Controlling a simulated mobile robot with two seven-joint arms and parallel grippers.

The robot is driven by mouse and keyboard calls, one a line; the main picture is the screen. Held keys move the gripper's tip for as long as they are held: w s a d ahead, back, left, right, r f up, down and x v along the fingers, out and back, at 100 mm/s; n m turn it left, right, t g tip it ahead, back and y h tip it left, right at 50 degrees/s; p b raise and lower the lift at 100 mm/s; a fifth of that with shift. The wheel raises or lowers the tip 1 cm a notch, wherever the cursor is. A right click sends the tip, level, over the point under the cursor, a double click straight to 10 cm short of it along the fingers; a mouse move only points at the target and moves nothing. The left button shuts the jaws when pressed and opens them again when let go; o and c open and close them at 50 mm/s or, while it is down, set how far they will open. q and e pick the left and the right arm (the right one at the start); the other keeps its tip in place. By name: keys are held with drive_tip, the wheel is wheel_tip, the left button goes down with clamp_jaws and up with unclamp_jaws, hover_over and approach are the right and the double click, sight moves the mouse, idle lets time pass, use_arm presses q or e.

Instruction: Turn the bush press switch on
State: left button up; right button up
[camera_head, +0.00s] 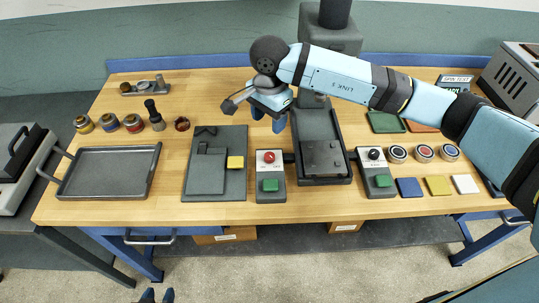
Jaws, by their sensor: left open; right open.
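Two grey control boxes flank the dark press (318,145) in the middle of the table. The left box (264,190) has a red knob (269,157) and a green button (270,185). The right box (378,190) has a black knob (375,154) and a green button (383,181). I cannot tell from labels which is the bush press switch. My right gripper (268,120) is open and empty, above the table behind the left box and left of the press. My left gripper (157,296) is open, only its fingertips showing at the bottom edge, below the table front.
Coloured pads and round pots sit at right. My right arm crosses over the table's right side.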

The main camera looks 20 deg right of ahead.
sight(270, 155)
wheel_tip(270, 155, down, 14)
drive_tip(key=shift+d+r+p, duration=0.1)
drive_tip(key=shift+r+p, duration=0.1)
drive_tip(key=shift+p, duration=0.85)
drive_tip(key=c, duration=0.9)
